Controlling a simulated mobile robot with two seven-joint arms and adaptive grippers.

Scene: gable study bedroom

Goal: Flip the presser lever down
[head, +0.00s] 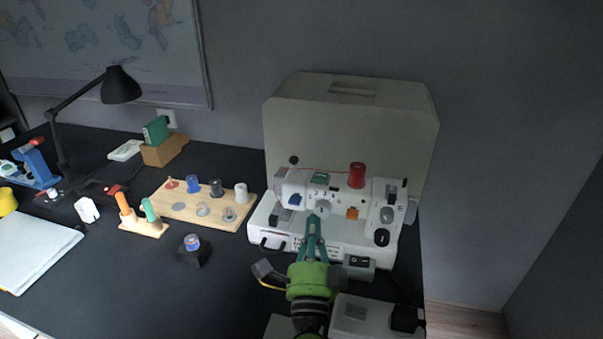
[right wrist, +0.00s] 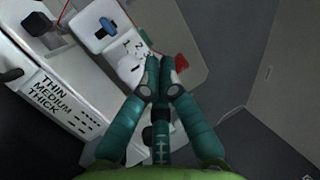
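A white sewing machine (head: 335,233) stands on the black desk, with a red thread spool (head: 357,175) on top. A blue part (head: 294,199) and a round dial (head: 323,208) show on its front; the blue part also shows in the right wrist view (right wrist: 108,26). I cannot tell which part is the presser lever. My right gripper (head: 315,221) is in front of the machine, fingers pointing at it near the dial. In the right wrist view its teal fingertips (right wrist: 160,68) are together, with nothing visible between them. My left gripper is not in view.
A beige case (head: 350,112) stands behind the machine. A wooden spool board (head: 197,208) and a small dark block with a spool (head: 193,251) lie to its left. A white box (head: 362,317) and a grey switch unit (head: 358,262) are close to my right arm.

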